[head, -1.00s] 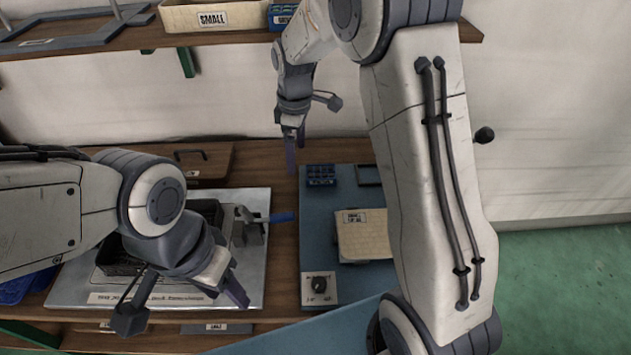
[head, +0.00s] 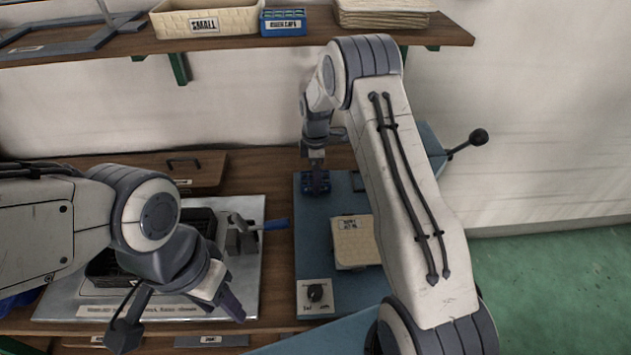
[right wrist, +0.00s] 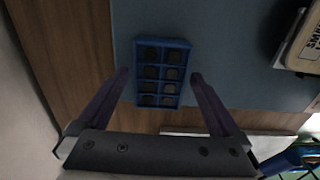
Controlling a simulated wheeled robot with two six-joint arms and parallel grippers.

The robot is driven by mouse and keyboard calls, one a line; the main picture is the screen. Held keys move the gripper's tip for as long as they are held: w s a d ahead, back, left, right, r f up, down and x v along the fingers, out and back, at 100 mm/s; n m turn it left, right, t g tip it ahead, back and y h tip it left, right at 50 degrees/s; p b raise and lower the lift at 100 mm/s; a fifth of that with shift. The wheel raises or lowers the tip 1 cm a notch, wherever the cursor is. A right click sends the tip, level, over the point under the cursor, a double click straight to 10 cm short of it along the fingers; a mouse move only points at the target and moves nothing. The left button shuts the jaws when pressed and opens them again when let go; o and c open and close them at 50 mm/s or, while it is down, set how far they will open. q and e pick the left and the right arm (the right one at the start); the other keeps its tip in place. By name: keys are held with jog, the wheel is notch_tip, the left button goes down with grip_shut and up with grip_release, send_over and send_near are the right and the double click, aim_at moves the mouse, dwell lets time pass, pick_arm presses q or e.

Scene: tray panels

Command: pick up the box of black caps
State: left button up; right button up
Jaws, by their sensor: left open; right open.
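The box of black caps is a small blue divided tray (head: 306,188) with dark pieces in its compartments. It lies on the blue mat at the back, partly hidden by my right gripper (head: 316,182). In the right wrist view the box (right wrist: 163,84) sits between the two open, empty fingers (right wrist: 159,73), apart from both. How high the fingertips are above it is hard to tell. My left gripper (head: 232,305) is open and empty at the front, over the right front part of the metal plate (head: 255,275).
The blue mat (head: 305,245) also holds a cream box (head: 355,253) and a white dial plate (head: 316,298). On the metal plate are a black tray (head: 103,270) and a blue-handled clamp (head: 245,238). A shelf (head: 120,45) with bins (head: 205,22) hangs behind.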

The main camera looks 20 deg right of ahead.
jog(key=shift+f, duration=0.1)
jog(key=c, duration=1.4)
